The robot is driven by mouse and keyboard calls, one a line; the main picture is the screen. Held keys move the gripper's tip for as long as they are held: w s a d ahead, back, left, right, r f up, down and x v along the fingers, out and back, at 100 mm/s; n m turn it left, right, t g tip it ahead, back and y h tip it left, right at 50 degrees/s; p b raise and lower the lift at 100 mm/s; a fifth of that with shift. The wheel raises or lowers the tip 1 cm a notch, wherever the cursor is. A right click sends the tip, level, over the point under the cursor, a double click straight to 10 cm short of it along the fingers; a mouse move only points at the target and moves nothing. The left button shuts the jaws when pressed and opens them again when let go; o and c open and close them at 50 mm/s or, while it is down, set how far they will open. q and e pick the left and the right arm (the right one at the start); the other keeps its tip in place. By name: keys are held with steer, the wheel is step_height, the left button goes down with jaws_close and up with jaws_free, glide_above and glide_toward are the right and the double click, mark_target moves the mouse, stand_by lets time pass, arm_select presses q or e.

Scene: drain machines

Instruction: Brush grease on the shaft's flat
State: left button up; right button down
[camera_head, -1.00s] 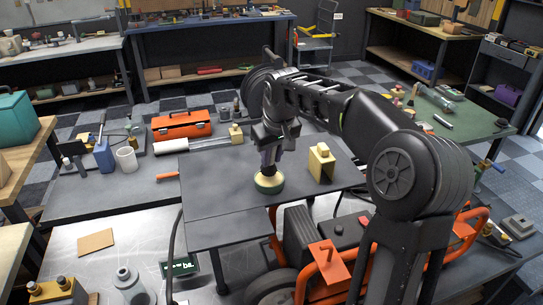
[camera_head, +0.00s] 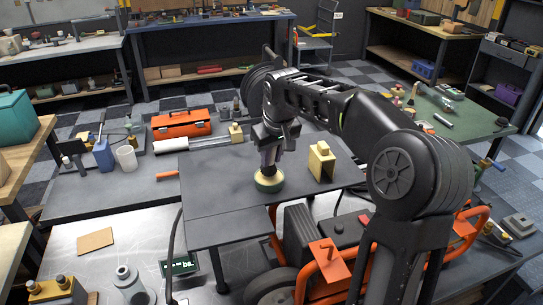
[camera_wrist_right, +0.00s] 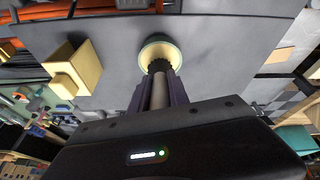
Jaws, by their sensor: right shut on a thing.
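My right gripper (camera_head: 270,155) points down over a round green-rimmed tin (camera_head: 269,181) with a cream top, on the dark raised plate. In the right wrist view, my gripper (camera_wrist_right: 160,88) is shut on a slim grey handle with a dark lower end, seemingly the brush (camera_wrist_right: 158,68). Its lower end is over or in the tin (camera_wrist_right: 160,46); I cannot tell how deep. My left gripper is not in view.
A cream notched block (camera_head: 321,162) stands on the plate (camera_head: 225,190), right of the tin. An orange toolbox (camera_head: 181,124), a white cup (camera_head: 126,158) and a blue bottle (camera_head: 104,155) stand to the left. An orange-framed machine (camera_head: 330,245) is in front.

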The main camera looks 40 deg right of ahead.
steer(key=shift+f+b, duration=0.3)
steer(key=shift+f, duration=0.25)
stand_by(1.3)
steer(key=shift+r, duration=0.1)
step_height(320, 180, up, 7)
steer(key=p, duration=0.5)
steer(key=shift+p, duration=0.4)
stand_by(0.6)
